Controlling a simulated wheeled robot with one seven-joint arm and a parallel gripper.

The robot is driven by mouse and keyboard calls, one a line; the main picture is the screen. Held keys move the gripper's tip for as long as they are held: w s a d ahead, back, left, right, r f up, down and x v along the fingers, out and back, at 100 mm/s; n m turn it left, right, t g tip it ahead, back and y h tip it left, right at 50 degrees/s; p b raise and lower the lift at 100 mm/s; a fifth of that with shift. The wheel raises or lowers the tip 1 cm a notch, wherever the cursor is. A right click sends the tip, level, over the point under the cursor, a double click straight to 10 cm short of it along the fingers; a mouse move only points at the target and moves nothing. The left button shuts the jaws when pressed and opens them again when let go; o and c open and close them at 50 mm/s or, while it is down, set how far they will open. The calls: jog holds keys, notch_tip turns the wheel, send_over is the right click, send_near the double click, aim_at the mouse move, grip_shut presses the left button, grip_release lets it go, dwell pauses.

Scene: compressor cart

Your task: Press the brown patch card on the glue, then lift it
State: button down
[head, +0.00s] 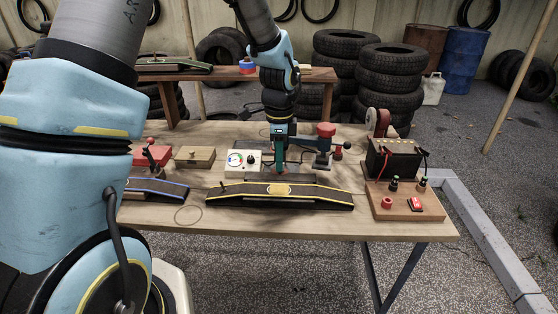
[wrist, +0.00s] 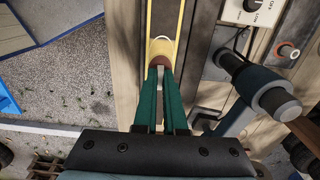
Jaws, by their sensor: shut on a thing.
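A black ramp-like board with yellow edges (head: 325,196) lies along the front of the workbench. A tan patch of glue (head: 279,190) is on its middle; in the wrist view the tan patch (wrist: 161,46) shows just beyond my fingertips. My gripper (head: 280,170) points down over the board's far side. In the wrist view its green fingers (wrist: 160,72) are shut on a small brown piece, the patch card (wrist: 159,61), mostly hidden between them. I cannot tell whether the card touches the glue.
A white dial box (head: 243,162) stands behind the board, left of my gripper. A red-topped clamp stand (head: 326,132) is close behind on the right. A battery (head: 392,158) and a wooden switch base (head: 405,205) are at the right. A blue-edged board (head: 160,189) lies left.

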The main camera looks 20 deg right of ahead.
jog(key=shift+w+f, duration=0.1)
jog(key=shift+f, duration=0.15)
jog(key=b, duration=0.4)
send_over(279, 190)
notch_tip(279, 190, down, 4)
jog(key=shift+f, duration=0.1)
jog(key=shift+f+b, duration=0.3)
jog(key=shift+f, duration=0.45)
jog(key=shift+w+f, duration=0.1)
jog(key=shift+f, duration=0.3)
dwell(1.4)
dwell(0.6)
jog(key=shift+r+p, duration=3.5)
jog(key=shift+r, duration=0.55)
